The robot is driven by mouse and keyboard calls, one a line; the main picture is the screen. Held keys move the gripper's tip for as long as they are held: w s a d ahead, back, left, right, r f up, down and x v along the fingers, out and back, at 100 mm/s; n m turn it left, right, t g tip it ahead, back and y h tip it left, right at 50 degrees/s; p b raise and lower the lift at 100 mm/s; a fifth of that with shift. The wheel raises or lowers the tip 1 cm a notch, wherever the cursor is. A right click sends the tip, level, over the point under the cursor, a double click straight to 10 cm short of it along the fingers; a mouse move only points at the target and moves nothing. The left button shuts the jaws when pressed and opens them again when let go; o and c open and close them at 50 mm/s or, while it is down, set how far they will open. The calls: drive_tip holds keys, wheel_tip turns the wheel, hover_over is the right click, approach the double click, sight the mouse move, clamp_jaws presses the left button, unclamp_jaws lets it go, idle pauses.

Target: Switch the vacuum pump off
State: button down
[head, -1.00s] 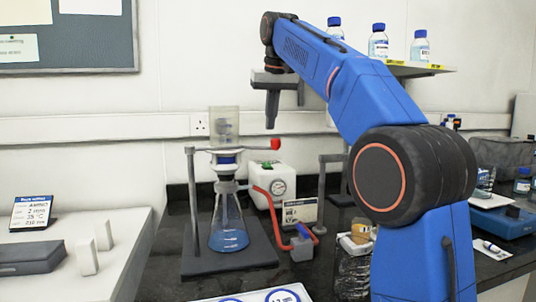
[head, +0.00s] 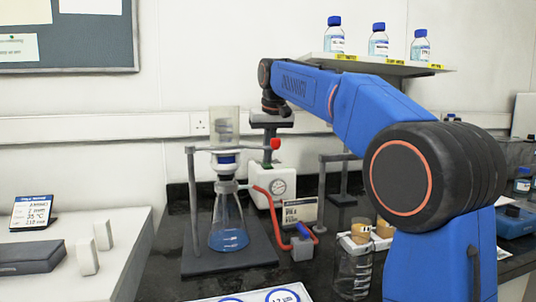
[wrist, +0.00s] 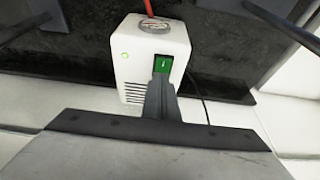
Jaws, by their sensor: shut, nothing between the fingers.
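The white vacuum pump (head: 284,178) stands on the dark bench behind the filter flask, its round gauge facing my body. In the wrist view the pump (wrist: 138,72) shows a green rocker switch (wrist: 163,64) and a small lit green lamp (wrist: 124,56). My gripper (head: 267,157) is shut and empty, pointing down over the back of the pump. In the wrist view its fingertips (wrist: 160,80) are right beside the lower edge of the switch and overlap it slightly. I cannot tell whether they touch it.
A flask with blue liquid (head: 229,238) and a tall glass funnel (head: 225,122) stand left of the pump. A red tube (head: 270,202) runs from flask to pump. A shelf with bottles (head: 378,40) is above.

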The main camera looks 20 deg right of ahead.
drive_tip(key=shift+w+f, duration=0.1)
drive_tip(key=shift+f, duration=0.15)
idle(0.3)
drive_tip(key=shift+f, duration=0.1)
drive_tip(key=shift+s+f, duration=0.1)
drive_tip(key=shift+s, duration=0.7)
drive_tip(key=v, duration=1.8)
